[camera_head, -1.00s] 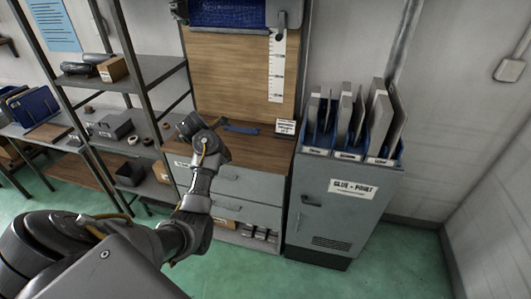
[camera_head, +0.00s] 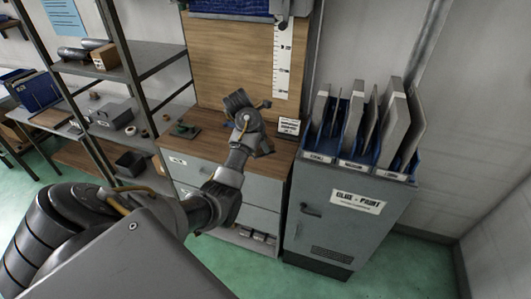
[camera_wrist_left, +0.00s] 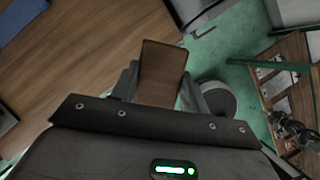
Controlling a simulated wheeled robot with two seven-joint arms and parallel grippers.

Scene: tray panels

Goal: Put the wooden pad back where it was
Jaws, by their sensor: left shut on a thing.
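My left gripper (camera_head: 240,108) is above the wooden worktop (camera_head: 208,126) of the grey drawer cabinet. In the left wrist view the left gripper (camera_wrist_left: 158,84) is shut on a brown wooden pad (camera_wrist_left: 160,66), which sticks out beyond the fingers. The worktop (camera_wrist_left: 105,35) lies below and to the left there. In the head view I cannot clearly make out the pad against the dark gripper. My right gripper is not in view.
A small green object (camera_head: 185,130) lies on the worktop, left of the gripper. The glue and paint cabinet (camera_head: 340,215) with upright panels in blue racks stands to the right. Grey metal shelves (camera_head: 125,75) stand to the left. A wooden backboard rises behind.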

